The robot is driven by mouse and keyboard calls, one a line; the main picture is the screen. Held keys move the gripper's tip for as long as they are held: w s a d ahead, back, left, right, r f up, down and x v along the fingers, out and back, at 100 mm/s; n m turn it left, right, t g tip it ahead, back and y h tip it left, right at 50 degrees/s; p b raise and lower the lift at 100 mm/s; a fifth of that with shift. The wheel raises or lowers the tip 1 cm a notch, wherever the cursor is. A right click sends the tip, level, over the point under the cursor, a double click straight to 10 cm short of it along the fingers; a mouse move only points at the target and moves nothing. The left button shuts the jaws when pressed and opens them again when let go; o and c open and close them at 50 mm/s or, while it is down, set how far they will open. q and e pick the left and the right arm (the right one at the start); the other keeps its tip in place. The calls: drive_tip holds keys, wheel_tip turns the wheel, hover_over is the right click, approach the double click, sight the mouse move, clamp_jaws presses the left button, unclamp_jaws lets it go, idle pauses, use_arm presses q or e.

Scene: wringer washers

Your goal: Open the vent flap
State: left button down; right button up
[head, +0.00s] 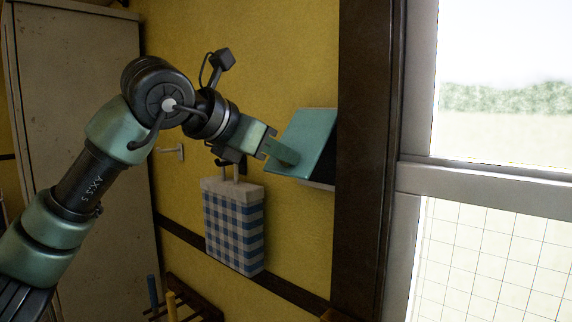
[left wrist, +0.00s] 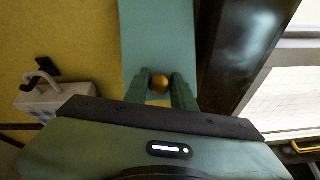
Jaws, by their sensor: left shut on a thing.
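The vent flap (head: 308,140) is a teal panel on the yellow wall, beside the dark window frame. It stands tilted out from the wall, with a dark gap showing behind its right edge. In the left wrist view, the flap (left wrist: 157,30) runs up the middle and carries a round brass knob (left wrist: 159,84). My left gripper (head: 285,154) is at the flap's lower left. In the left wrist view, its two fingers (left wrist: 160,88) are shut on the knob, one on each side. The knob is hidden by the gripper in the head view. My right gripper is not in view.
A blue-and-white checked bag (head: 234,228) hangs from a hook just below my left gripper. A dark window frame (head: 365,150) stands right of the flap. A tall grey cabinet (head: 80,80) is at the left. A rack with pegs (head: 180,305) is below.

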use_arm(q)
drive_tip(key=shift+s+a+r, duration=0.1)
drive_tip(key=shift+a+r, duration=0.15)
drive_tip(key=shift+r, duration=0.5)
drive_tip(key=c, duration=1.2)
unclamp_jaws()
drive_tip(key=shift+f, duration=0.2)
